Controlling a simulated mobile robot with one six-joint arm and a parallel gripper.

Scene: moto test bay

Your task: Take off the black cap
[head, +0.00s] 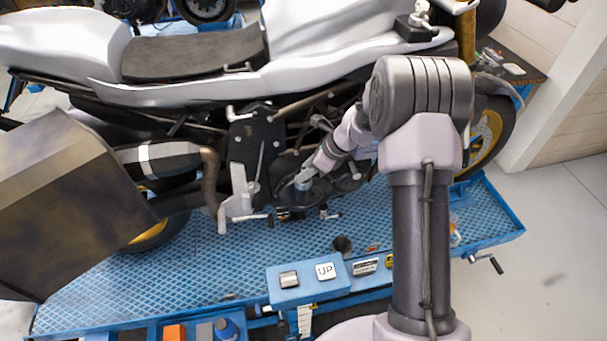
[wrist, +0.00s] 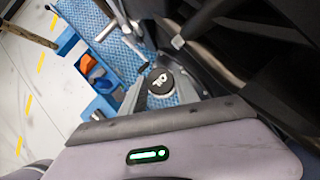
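The black cap (wrist: 161,81) is round with a white mark on its top. In the wrist view it shows between the two grey fingers of my gripper (wrist: 160,90). The fingers stand apart on either side of it, and I cannot make out any contact. In the head view my gripper (head: 303,181) is low at the engine side of the motorcycle (head: 180,62), by a round dark engine cover (head: 308,192). The cap itself cannot be told apart there.
The motorcycle stands on a blue lift platform (head: 180,270). Foot levers (head: 235,205) are left of my gripper. A blue box with an UP button (head: 306,284) is at the platform's near edge. Tools lie in a blue tray (wrist: 98,75). Open floor is at the right.

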